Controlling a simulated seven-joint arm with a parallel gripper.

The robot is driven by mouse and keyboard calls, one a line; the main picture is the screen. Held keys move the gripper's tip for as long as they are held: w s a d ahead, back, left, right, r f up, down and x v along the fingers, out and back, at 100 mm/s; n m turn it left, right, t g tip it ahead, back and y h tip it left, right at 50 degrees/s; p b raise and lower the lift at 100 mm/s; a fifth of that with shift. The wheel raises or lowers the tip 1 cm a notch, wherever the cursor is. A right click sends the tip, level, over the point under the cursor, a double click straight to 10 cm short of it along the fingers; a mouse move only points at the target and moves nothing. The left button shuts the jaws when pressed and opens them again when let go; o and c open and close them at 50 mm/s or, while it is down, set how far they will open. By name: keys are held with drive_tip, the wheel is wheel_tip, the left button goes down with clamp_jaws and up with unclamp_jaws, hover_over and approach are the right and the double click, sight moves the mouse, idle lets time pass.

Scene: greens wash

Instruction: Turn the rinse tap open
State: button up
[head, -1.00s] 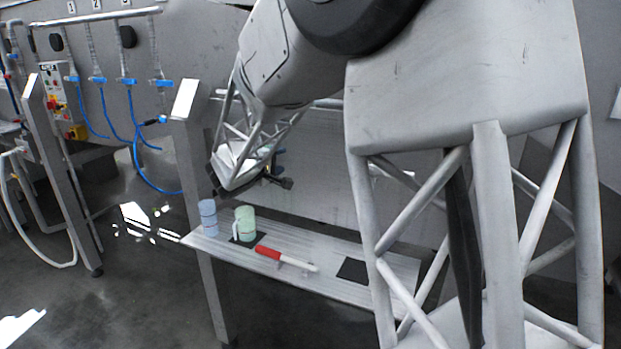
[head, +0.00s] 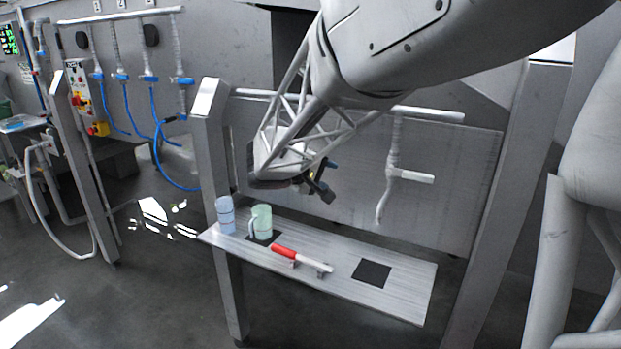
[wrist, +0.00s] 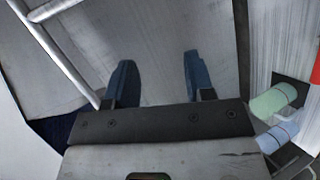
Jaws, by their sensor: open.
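A metal tap with a pale horizontal lever (head: 410,176) hangs from a pipe in front of the grey back panel, its curved spout (head: 382,208) pointing down. My gripper (head: 328,180) is left of this tap and apart from it, above the shelf's left part. Its two dark fingers also show in the wrist view (wrist: 159,62), spread apart with nothing between them and a plain grey surface beyond. The tap is not recognisable in the wrist view.
A shelf (head: 400,300) holds a blue cup (head: 225,215), a green mug (head: 263,221), a red-handled tool (head: 284,251) and a dark square (head: 371,272). A grey post (head: 215,150) stands left. Several blue-handled valves (head: 183,81) with hoses are farther left.

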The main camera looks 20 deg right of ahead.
drive_tip(key=shift+s+d, duration=0.1)
drive_tip(key=shift+s, duration=0.85)
